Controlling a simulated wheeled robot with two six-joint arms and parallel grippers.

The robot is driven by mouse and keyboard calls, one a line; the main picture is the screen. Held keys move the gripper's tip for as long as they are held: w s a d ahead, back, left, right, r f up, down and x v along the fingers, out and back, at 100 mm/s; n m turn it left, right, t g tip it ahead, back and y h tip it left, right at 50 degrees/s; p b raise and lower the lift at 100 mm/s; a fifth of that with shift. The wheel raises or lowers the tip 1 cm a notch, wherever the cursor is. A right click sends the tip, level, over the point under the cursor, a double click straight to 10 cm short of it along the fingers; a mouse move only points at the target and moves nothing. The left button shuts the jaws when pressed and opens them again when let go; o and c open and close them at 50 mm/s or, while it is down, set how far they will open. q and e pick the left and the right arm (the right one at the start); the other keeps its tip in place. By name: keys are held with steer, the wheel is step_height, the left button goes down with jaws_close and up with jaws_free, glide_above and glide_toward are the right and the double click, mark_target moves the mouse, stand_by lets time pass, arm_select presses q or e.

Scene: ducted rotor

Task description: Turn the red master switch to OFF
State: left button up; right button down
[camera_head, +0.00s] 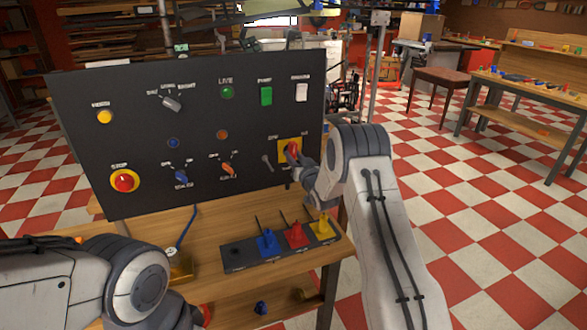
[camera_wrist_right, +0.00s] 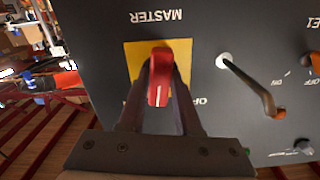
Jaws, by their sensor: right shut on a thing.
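The red master switch (camera_head: 293,149) sits on a yellow plate (camera_head: 284,158) at the right side of the black panel (camera_head: 120,90). In the right wrist view its red handle (camera_wrist_right: 158,75) stands upright in the picture, in front of the yellow plate (camera_wrist_right: 133,60), under an upside-down MASTER label. My right gripper (camera_wrist_right: 158,85) is shut on the handle, one finger on each side. In the head view, my right gripper (camera_head: 297,160) is at the switch, partly hidden by its own arm. An OFF label beside the plate is partly hidden by a finger. My left gripper's fingers are not visible.
A small lever (camera_wrist_right: 250,85) sits beside the master switch. The panel also carries a red stop button (camera_head: 124,181), knobs and lamps. Below, a dark rack (camera_head: 240,262) with blue, red and yellow pieces lies on the wooden bench (camera_head: 215,290).

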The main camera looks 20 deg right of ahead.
steer(key=n+b, duration=0.8)
steer(key=b, duration=0.4)
steer(key=shift+d+f+n, duration=0.1)
steer(key=shift+f+n, duration=0.05)
steer(key=shift+n, duration=0.15)
steer(key=shift+r+n+b, duration=0.2)
steer(key=shift+n+b, duration=0.9)
steer(key=shift+b, duration=0.1)
steer(key=c, duration=0.6)
jaws_free()
